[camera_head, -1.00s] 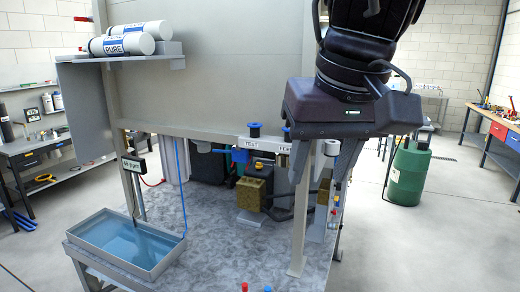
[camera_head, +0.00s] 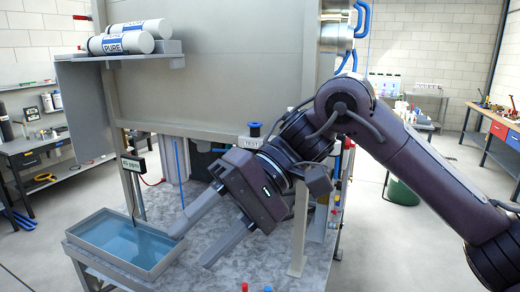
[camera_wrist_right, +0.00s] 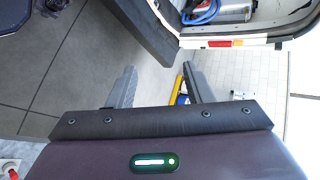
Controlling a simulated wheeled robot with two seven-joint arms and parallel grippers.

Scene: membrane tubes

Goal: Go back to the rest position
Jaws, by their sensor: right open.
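My right gripper (camera_head: 191,247) is open, its two fingers spread and nothing between them. It points down and left over the grey tabletop (camera_head: 215,275), beside the right end of the water-filled tray (camera_head: 172,262). I cannot tell how high the fingertips are above the tabletop. In the right wrist view the two fingers (camera_wrist_right: 157,80) also stand apart with an empty gap. My right arm comes in from the right edge and hides part of the bench. My left gripper does not show. Two white tubes marked PURE (camera_head: 126,43) lie on the shelf at the upper left.
A small display (camera_head: 133,164) stands above the tray. A blue-topped part (camera_head: 254,129) sits at the TEST label (camera_head: 250,142), close behind my gripper. A metal post (camera_head: 299,235) rises on the right. Open floor (camera_head: 400,255) lies right of the bench.

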